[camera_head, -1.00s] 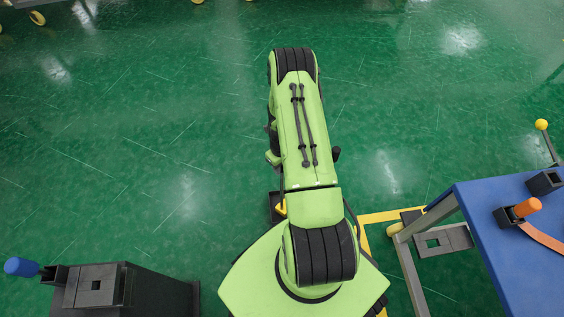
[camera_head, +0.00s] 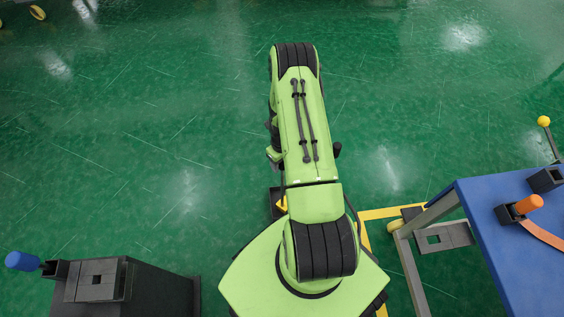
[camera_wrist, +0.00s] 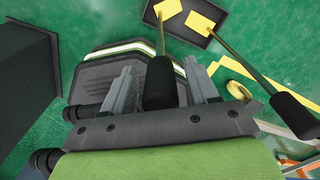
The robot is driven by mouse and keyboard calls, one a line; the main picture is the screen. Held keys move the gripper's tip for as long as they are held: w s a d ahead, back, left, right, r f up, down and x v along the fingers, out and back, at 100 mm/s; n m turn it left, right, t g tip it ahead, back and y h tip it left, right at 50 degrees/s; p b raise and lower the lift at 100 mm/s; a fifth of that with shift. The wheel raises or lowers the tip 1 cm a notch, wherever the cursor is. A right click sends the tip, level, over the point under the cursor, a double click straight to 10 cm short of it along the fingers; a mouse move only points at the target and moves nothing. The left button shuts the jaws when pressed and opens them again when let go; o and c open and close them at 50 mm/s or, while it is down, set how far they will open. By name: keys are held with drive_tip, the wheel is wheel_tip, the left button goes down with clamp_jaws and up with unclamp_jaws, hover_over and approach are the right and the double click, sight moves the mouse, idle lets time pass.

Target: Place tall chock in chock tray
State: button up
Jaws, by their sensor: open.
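In the wrist view, two yellow chocks, a left one (camera_wrist: 167,9) and a right one (camera_wrist: 200,23), are at a dark tray (camera_wrist: 232,7) on the floor. Each has a long thin rod ending in a black grip. I cannot tell which is the tall chock. My gripper (camera_wrist: 158,66) is open, with grey fingers either side of the left chock's black grip (camera_wrist: 160,84) in the picture. I cannot tell whether they touch it. The other black grip (camera_wrist: 295,115) lies to the right, outside the fingers. In the head view, the tray (camera_head: 274,198) is partly hidden by my arm.
A dark cabinet (camera_head: 160,295) with a blue-handled item (camera_head: 22,261) stands at lower left. A blue table (camera_head: 500,255) with an orange-handled item (camera_head: 528,205) is at right. Yellow floor tape (camera_head: 380,214) runs near its legs. Green floor ahead is open.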

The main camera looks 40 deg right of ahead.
wheel_tip(320, 180, up, 11)
drive_tip(key=p, duration=0.3)
drive_tip(key=shift+r, duration=0.1)
drive_tip(key=w+a+r+n+t+h, duration=0.1)
drive_tip(key=a+r+n, duration=0.3)
drive_tip(key=r+n, duration=0.5)
drive_tip(key=w+a+r+n+t, duration=0.1)
drive_tip(key=a+r+n, duration=0.4)
drive_tip(key=r, duration=0.8)
drive_tip(key=s+a+r+n+t, duration=0.1)
drive_tip(key=s+a+r+n, duration=0.2)
drive_tip(key=n, duration=0.4)
drive_tip(key=s+a+r+n+t, duration=0.1)
drive_tip(key=s+a+r+n, duration=0.3)
drive_tip(key=s+r+n, duration=0.2)
drive_tip(key=s+a+r+n+t+y, duration=0.1)
drive_tip(key=s+a+r+n, duration=0.2)
drive_tip(key=s+r+n, duration=0.2)
drive_tip(key=s+n, duration=0.3)
drive_tip(key=n, duration=0.1)
drive_tip(key=shift+a+t, duration=0.3)
drive_tip(key=shift+a, duration=0.05)
drive_tip(key=shift+s, duration=0.1)
